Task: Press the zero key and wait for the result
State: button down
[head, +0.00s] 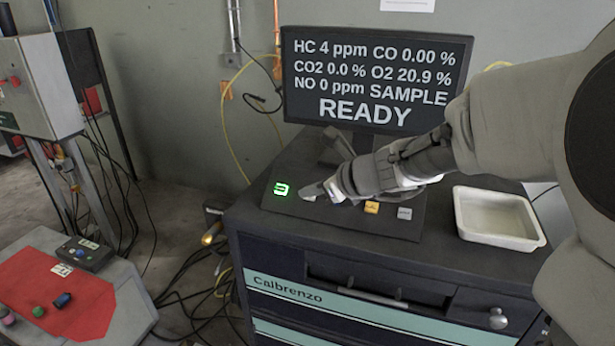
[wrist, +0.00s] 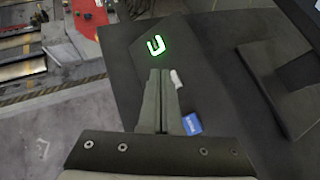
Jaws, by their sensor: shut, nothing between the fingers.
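The dark key panel (head: 400,229) sits on the cabinet top, with a green lit digit or symbol (head: 281,189) at its left. A yellow key (head: 372,207) and a grey key (head: 405,213) show to the right of my gripper. In the wrist view a white key (wrist: 176,79) lies just right of the fingertips, and a blue key (wrist: 192,124) is closer in, partly hidden by the fingers. My gripper (wrist: 160,73) is shut and empty, over the panel near the green display. I cannot read which key is zero, or tell whether the fingertips touch a key. The monitor (head: 377,80) reads SAMPLE and READY.
A white tray (head: 496,217) sits on the right of the cabinet (head: 380,275). The monitor stands behind the panel. Cables hang at the cabinet's left. A grey console with a red area (head: 55,290) stands at the left.

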jog(key=shift+w+d+f, duration=0.1)
jog(key=shift+w+f, duration=0.2)
jog(key=shift+f, duration=0.05)
jog(key=shift+w+d+f+b, duration=0.1)
jog(key=shift+w+f+b, duration=0.15)
jog(key=shift+b, duration=0.2)
dwell(0.4)
jog(key=shift+s, duration=0.1)
dwell(0.4)
jog(key=shift+s+a+r+p, duration=0.2)
jog(key=shift+s+r+p, duration=0.25)
jog(key=shift+r+p, duration=0.1)
jog(key=shift+r, duration=0.15)
jog(key=s+r+p, duration=0.1)
jog(key=s+a+r+p, duration=0.1)
jog(key=s+r+p, duration=0.1)
jog(key=shift+r, duration=0.3)
dwell(0.5)
